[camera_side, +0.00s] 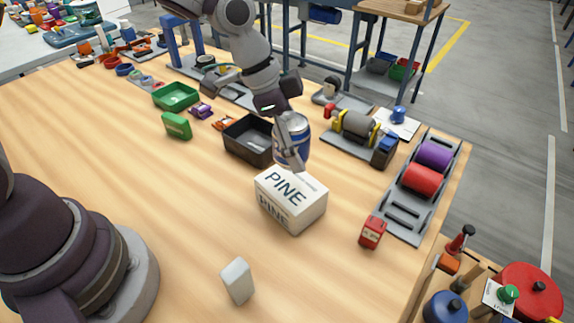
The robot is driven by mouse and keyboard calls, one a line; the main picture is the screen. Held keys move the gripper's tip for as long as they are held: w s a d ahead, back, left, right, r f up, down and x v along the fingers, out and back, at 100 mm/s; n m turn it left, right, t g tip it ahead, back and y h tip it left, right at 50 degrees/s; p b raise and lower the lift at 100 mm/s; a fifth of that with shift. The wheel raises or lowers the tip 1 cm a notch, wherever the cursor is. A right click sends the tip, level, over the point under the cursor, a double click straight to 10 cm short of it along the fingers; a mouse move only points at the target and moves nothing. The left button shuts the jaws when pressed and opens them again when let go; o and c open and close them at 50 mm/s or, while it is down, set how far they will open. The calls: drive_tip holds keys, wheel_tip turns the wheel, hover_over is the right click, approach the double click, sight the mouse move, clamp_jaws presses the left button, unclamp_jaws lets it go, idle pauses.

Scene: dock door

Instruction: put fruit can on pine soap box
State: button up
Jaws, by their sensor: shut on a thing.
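The pine soap box (291,198) is a white box with "PINE" printed on its top and side, standing on the wooden table in the middle of the view. The fruit can (297,133) is a blue and silver can, upright or nearly so. My gripper (289,150) is shut on the can, with a finger across its near side. The can is at the far edge of the box in the picture. I cannot tell whether its bottom touches the box top. The finger hides part of the can.
A black open bin (240,150) stands just left of the can. A red small box (372,232) and a grey rack with purple and red rolls (423,180) are to the right. A white block (237,281) stands in front.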

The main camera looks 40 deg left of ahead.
sight(296, 184)
wheel_tip(296, 184, down, 5)
drive_tip(key=shift+r, duration=0.1)
drive_tip(key=o, duration=1.2)
drive_tip(key=shift+o, duration=0.2)
drive_tip(key=v, duration=1.1)
drive_tip(key=s+a+r+n+t+y, duration=0.3)
drive_tip(key=s+a+r+n+y, duration=0.1)
drive_tip(key=s+a+n, duration=0.5)
drive_tip(key=s+n, duration=0.2)
drive_tip(key=shift+n, duration=0.3)
drive_tip(key=shift+w, duration=0.1)
